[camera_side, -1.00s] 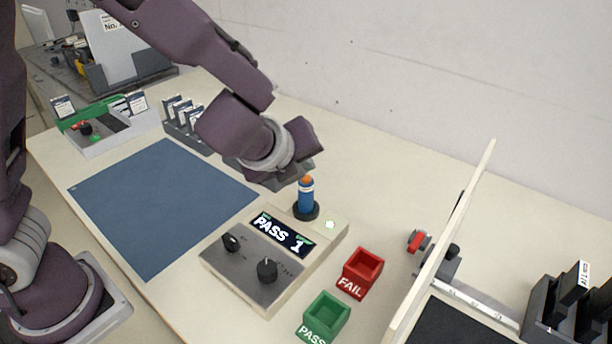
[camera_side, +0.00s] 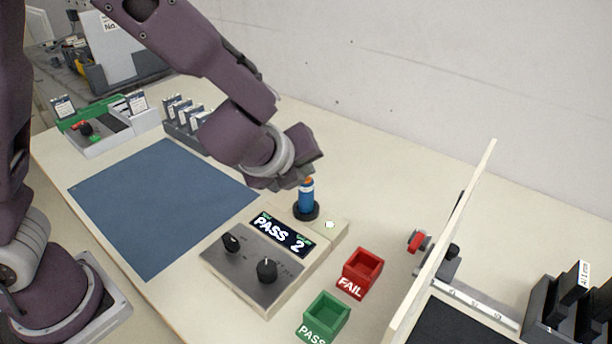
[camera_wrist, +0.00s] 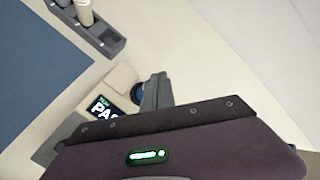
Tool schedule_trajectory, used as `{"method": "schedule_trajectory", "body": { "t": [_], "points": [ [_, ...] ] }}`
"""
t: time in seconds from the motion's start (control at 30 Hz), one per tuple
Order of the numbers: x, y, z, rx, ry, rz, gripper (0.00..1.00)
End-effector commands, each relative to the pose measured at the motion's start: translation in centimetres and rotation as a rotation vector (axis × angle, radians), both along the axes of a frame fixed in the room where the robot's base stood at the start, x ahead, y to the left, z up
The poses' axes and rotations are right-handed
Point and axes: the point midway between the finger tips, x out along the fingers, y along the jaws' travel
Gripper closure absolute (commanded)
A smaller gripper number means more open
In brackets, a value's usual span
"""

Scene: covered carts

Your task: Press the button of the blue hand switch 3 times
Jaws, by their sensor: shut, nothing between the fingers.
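The blue hand switch (camera_side: 306,197) stands upright in a dark round holder at the back of the tester box, with an orange button (camera_side: 308,181) on top. The tester's display (camera_side: 281,235) reads "PASS 2". My gripper (camera_side: 304,182) is shut and empty, its fingertips at the switch's top, by the orange button. Whether they touch the button I cannot tell. In the wrist view my shut fingers (camera_wrist: 157,92) hide most of the switch; only a bit of blue and its dark holder shows beside them.
A red FAIL bin (camera_side: 361,270) and a green PASS bin (camera_side: 326,316) stand right of the tester. A blue mat (camera_side: 160,205) lies to the left. A grey rack (camera_side: 185,120) is behind it. An upright pale panel (camera_side: 445,240) stands at the right.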

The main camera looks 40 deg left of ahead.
Motion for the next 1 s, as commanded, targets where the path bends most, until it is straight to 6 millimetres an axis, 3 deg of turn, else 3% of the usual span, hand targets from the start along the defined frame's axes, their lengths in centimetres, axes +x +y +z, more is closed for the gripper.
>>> {"method": "schedule_trajectory", "body": {
  "t": [0.37, 0.63, 1.0],
  "points": [
    [0.0, 0.0, -0.1, -0.001, 0.001, 0.001, 1.00],
    [0.0, 0.0, 1.3, -0.001, 0.000, 0.001, 1.00],
    [0.0, 0.0, 1.6, -0.001, 0.000, 0.001, 1.00]
  ]
}}
